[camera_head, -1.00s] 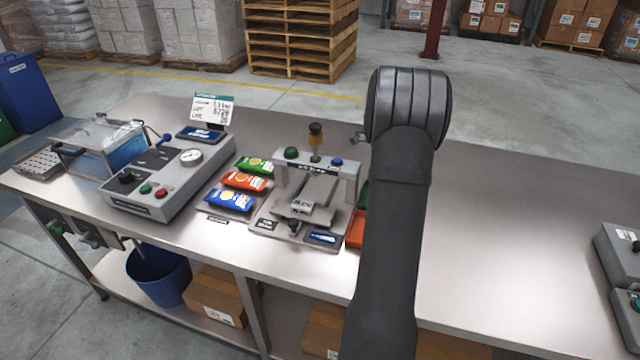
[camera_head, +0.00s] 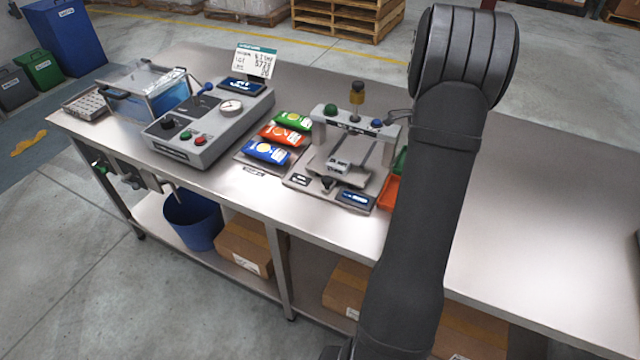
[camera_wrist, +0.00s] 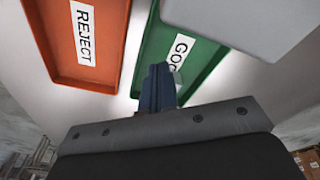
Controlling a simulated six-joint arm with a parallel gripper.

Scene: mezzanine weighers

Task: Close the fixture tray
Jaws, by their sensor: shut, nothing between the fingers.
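The grey test fixture (camera_head: 362,130) stands on the steel bench near the middle of the head view, with an upright bridge carrying a green and a blue button and a yellow-black plunger. Its tray (camera_head: 340,165) sits low in front of the bridge and looks slid out toward the bench's front edge, with a dark knob (camera_head: 327,184) before it. My gripper (camera_wrist: 158,75) shows in the wrist view as dark blue fingers, shut and empty, in front of the green GOOD bin (camera_wrist: 182,50). In the head view my gripper is hidden behind my arm, and I cannot see it touching the fixture.
An orange REJECT bin (camera_wrist: 88,40) lies beside the green one, right of the fixture. Green, orange and blue packets (camera_head: 268,152) lie left of it. A grey sealing machine (camera_head: 205,120) stands further left. The bench (camera_head: 560,210) right of my arm is clear.

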